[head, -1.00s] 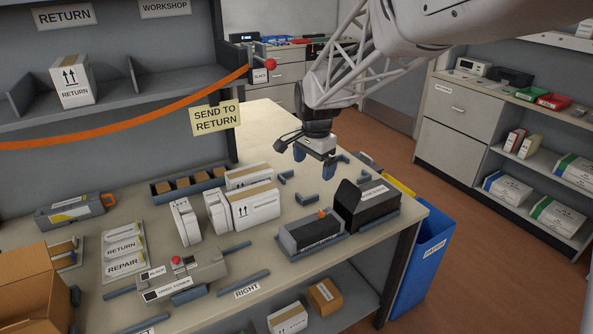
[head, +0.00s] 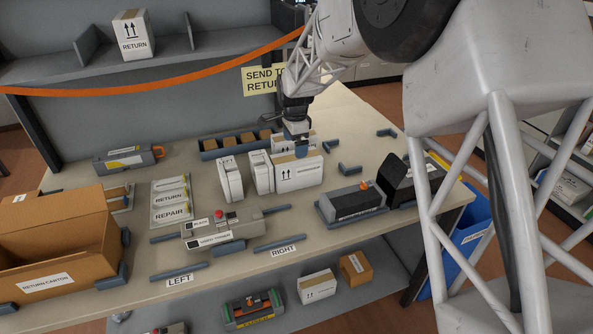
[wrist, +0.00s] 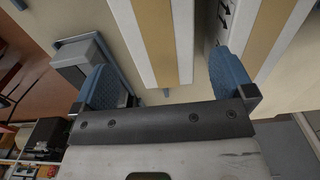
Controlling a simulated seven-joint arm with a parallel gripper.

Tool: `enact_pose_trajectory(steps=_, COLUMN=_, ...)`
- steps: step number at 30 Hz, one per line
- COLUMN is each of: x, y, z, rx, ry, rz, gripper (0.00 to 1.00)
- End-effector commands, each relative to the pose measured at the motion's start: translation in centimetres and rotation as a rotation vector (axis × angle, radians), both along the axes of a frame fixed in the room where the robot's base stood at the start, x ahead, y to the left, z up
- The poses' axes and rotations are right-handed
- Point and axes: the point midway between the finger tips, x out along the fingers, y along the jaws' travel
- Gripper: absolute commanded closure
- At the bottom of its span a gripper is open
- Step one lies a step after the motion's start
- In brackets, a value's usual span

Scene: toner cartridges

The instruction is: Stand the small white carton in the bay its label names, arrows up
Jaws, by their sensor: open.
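A small white carton (head: 133,36) marked RETURN stands on the back shelf between two dividers, its arrows pointing up. My gripper (head: 299,145) is well away from it, over the table at the white cartons. A larger white carton with arrows (head: 297,175) stands there, with another (head: 278,144) behind it, partly hidden by my gripper. In the wrist view, my gripper (wrist: 165,82) is open, with a tan-taped white carton (wrist: 150,40) showing between its blue fingers. A second taped carton (wrist: 270,40) is to the right. I cannot tell whether either finger touches.
An orange strap (head: 200,80) crosses before the shelf, with a SEND TO RETURN sign (head: 262,80). Narrow white cartons (head: 230,178), a grey cartridge station (head: 220,232), a dark cartridge (head: 352,203) and an open brown carton (head: 55,240) occupy the table.

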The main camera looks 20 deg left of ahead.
Motion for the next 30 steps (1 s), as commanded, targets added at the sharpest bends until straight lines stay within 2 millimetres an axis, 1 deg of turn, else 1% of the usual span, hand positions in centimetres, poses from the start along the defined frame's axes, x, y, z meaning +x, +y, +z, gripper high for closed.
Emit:
enact_pose_trajectory(steps=8, x=0.0, y=-0.1, z=-0.2, rx=0.0, ry=0.0, rz=0.001, gripper=0.0)
enact_pose_trajectory(steps=18, x=0.0, y=-0.1, z=-2.4, rx=0.0, ry=0.0, rz=0.001, gripper=0.0)
enact_pose_trajectory(steps=30, x=0.0, y=-0.1, z=-2.7, rx=0.0, ry=0.0, rz=0.001, gripper=0.0)
